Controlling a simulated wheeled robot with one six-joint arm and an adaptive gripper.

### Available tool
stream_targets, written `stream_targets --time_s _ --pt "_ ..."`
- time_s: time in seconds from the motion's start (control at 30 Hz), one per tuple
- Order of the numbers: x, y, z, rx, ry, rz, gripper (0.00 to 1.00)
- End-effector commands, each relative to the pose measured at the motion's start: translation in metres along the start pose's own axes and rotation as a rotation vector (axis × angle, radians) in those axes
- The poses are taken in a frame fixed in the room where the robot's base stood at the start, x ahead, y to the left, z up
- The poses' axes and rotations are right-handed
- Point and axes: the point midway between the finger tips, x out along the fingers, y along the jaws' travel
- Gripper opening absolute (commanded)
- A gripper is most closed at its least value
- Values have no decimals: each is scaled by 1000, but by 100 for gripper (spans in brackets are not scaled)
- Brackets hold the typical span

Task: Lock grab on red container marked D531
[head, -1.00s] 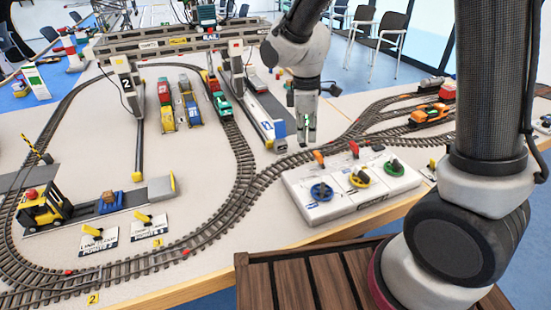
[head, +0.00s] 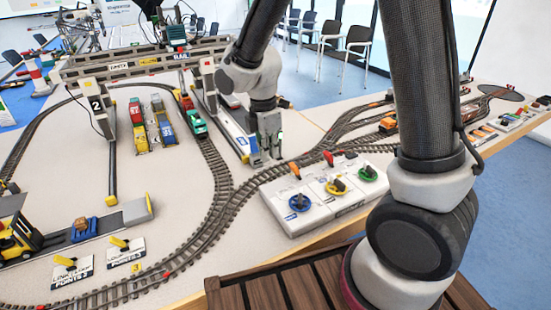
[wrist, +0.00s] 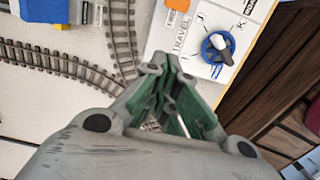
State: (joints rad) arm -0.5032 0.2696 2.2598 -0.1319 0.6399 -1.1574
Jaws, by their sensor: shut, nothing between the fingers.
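Red containers stand on the table: one (head: 136,106) in the left row of blocks, and a small red one (head: 186,102) on the track behind a green engine (head: 196,124). I cannot read D531 on either. The gantry crane (head: 150,62) spans the back of the table. A white control box (head: 335,198) has blue (head: 299,203), yellow (head: 336,187) and green (head: 368,174) knobs, plus orange and red levers. My gripper (head: 268,152) points down, shut and empty, beyond the box's left end. In the wrist view its fingers (wrist: 170,92) meet beside the blue knob (wrist: 217,46), near the word TRAVEL.
Railway track (head: 212,175) curves across the table, passing left of the control box. A yellow forklift (head: 14,240) and two label plates with yellow levers (head: 72,275) are at the front left. A slatted wooden surface (head: 290,285) is at the front. Chairs stand behind.

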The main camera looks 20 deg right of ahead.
Motion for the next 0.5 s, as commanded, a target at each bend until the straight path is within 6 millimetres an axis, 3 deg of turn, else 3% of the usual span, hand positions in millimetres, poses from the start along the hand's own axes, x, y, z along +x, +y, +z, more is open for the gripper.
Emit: stream_targets --time_s 0.4,0.5 --pt "86 -2 0 0 -2 -7 0" --pt "85 0 13 5 1 1 0"
